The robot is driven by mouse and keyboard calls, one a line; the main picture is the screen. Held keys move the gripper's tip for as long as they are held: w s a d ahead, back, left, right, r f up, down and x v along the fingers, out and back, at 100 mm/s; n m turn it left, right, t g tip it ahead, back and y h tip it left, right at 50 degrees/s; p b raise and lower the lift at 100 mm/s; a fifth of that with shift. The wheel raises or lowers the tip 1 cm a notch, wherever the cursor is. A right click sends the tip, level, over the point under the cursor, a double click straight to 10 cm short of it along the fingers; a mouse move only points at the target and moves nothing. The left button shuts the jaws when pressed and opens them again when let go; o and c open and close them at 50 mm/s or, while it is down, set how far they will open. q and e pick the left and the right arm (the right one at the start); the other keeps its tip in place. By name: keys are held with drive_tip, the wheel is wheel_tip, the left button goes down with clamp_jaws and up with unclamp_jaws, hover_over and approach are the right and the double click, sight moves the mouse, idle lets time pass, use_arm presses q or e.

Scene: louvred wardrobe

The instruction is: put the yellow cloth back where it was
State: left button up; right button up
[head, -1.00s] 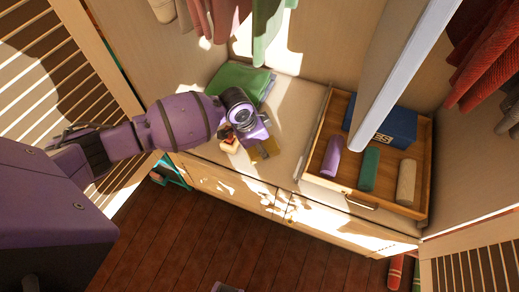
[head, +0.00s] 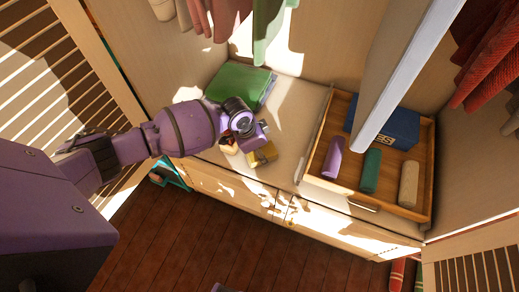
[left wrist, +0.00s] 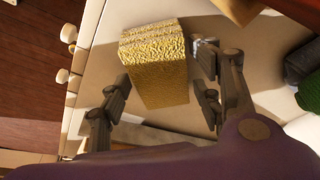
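The yellow cloth (head: 263,155) is a small folded block on the pale shelf beside the drawer. In the left wrist view, the textured yellow cloth (left wrist: 160,65) lies between the two fingers of my left gripper (left wrist: 165,75). A narrow gap shows between the cloth and the right-hand finger; contact on the other side is unclear. My left gripper (head: 250,140) looks open over the cloth in the head view, and it partly hides what is beneath it. My right gripper is not in view.
A green folded cloth (head: 240,85) lies behind my left gripper. A small cream and orange item (head: 229,147) sits close beside it. The open drawer (head: 321,150) holds a blue box (head: 388,128) and purple, green and beige rolls. Clothes hang above.

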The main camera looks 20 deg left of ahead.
use_arm(q)
drive_tip(key=shift+o, duration=0.2)
drive_tip(key=p+v, duration=0.2)
drive_tip(key=v, duration=1)
drive_tip(key=shift+d+r, duration=0.1)
